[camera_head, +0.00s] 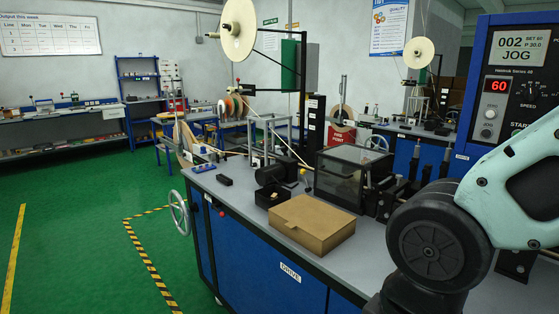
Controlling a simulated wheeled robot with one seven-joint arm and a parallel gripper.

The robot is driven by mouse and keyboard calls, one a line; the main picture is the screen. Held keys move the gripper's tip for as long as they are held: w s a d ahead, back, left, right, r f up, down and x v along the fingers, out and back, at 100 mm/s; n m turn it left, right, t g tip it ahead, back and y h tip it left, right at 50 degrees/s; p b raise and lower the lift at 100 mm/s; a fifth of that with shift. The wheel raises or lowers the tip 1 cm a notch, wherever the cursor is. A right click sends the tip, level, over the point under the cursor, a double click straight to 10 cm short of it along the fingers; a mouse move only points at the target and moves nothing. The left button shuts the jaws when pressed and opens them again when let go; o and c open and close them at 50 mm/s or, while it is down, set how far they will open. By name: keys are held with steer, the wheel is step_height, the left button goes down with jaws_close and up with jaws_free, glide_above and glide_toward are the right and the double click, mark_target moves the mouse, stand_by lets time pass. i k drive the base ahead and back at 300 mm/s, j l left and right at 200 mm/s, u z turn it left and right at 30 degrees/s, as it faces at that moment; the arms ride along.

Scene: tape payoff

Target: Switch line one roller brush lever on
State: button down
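The nearest machine bench (225,195), with blue panels, a grey top and a "DRIVE" label, runs from the middle to the lower right. I cannot tell which part on it is the roller brush lever. A small part with an orange tip (306,175) stands by a black motor-like block (283,168). A dark clear-sided box (345,175) covers part of the bench, and black upright fittings to its right are partly hidden. My arm fills the lower right and hides the bench behind it. My gripper is not in view.
A brown cardboard box (312,225) lies on the bench's front part. A blue control cabinet (471,85) shows "002 JOG" and a red "60". A handwheel (178,215) sticks out at the bench's left end. Green floor at left is clear, with striped tape (150,265).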

mark_target(305, 180)
steer(key=i+j, duration=1.1)
steer(key=j, duration=0.2)
